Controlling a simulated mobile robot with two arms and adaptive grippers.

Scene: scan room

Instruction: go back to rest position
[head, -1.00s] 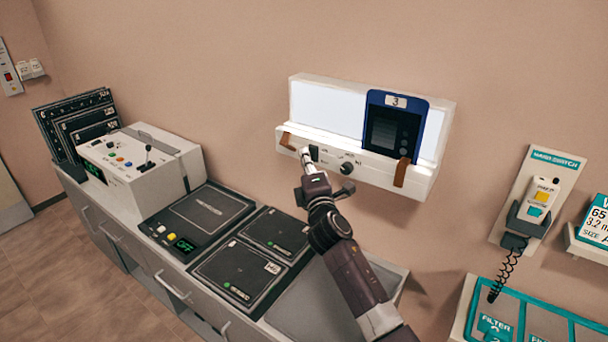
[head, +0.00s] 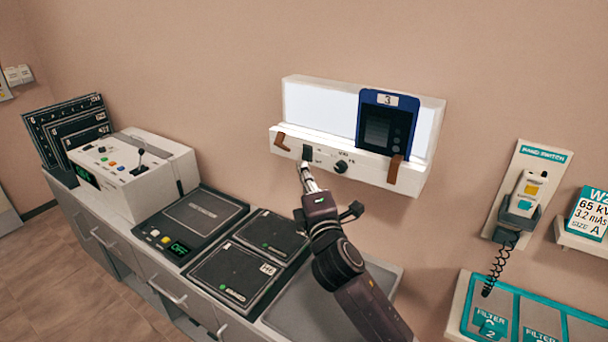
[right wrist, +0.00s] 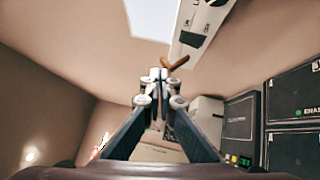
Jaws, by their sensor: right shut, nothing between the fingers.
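My right gripper (head: 306,172) is shut and empty. Its fingertips are just below the dark rocker switch (head: 307,152) on the front of the white wall light box (head: 300,140). I cannot tell whether the tips touch the box. The right wrist view shows the closed fingers (right wrist: 158,75) meeting at the tip, with the light box (right wrist: 198,28) beyond them. My left gripper is not in view.
A blue device marked 3 (head: 387,122) stands in the light box. Below are a white control console (head: 125,175), black panels (head: 235,270) and a grey tray (head: 330,300). A corded hand switch (head: 527,195) and filter rack (head: 515,310) are at right.

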